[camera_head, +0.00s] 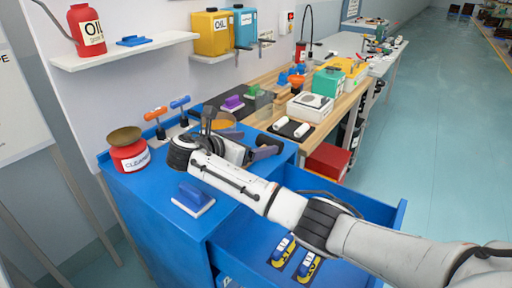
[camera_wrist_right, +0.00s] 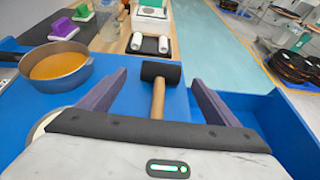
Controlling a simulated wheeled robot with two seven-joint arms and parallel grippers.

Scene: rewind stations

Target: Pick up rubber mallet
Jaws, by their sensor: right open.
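The rubber mallet has a black head (camera_wrist_right: 161,72) and a light wooden handle (camera_wrist_right: 158,100). In the right wrist view it lies on the blue cabinet top, handle pointing toward me. My right gripper (camera_wrist_right: 158,79) is open, with one purple finger on each side of the handle and a gap on both sides. The head is just beyond the fingertips. In the head view my right gripper (camera_head: 248,141) is over the back right of the cabinet top, and the mallet is not clearly made out there. My left gripper is not in view.
An orange-filled pan (camera_wrist_right: 59,65) stands close left of the fingers. An open drawer (camera_head: 345,204) juts out at right. A wooden workbench (camera_head: 262,118) stands behind.

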